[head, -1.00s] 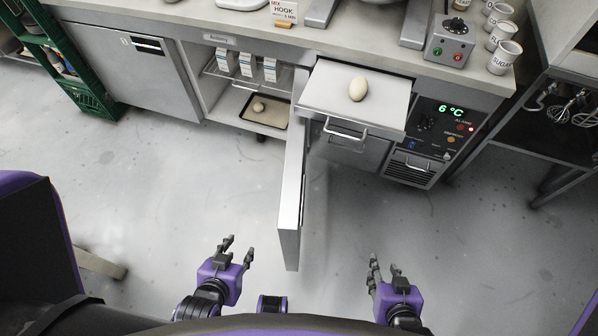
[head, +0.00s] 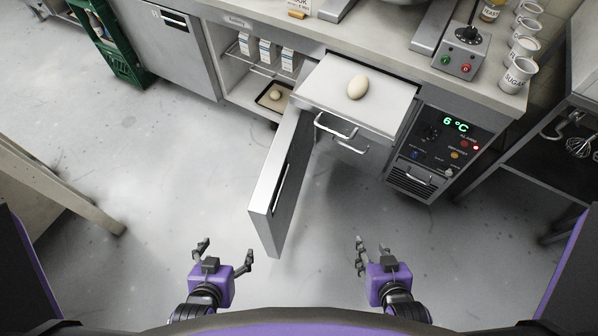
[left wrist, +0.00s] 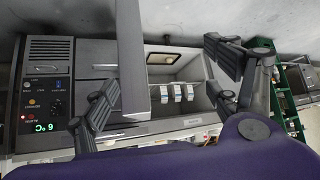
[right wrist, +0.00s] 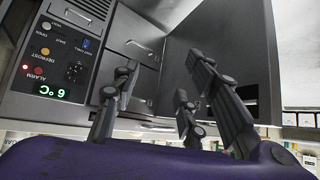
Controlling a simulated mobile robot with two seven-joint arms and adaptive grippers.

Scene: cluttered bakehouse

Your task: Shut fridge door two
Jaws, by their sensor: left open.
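Fridge door two (head: 266,200) stands wide open, jutting out from the counter front. Its dark recessed handle (head: 281,187) shows on its right face. The open compartment (head: 237,73) left of its hinge side holds milk cartons (head: 266,50) and a dark tray (head: 273,98). My left gripper (head: 224,253) is open and empty, left of the door's free end and apart from it. The door also shows in the left wrist view (left wrist: 132,65) and the right wrist view (right wrist: 232,50). My right gripper (head: 371,249) is open and empty, right of the door and apart from it.
A drawer (head: 325,90) is pulled out right of the door, with a pale egg-shaped thing (head: 358,87) on top. A control panel (head: 440,135) reads 6 °C. A wooden table (head: 50,185) stands at left, a dark rack (head: 530,145) at right. The floor around the door is clear.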

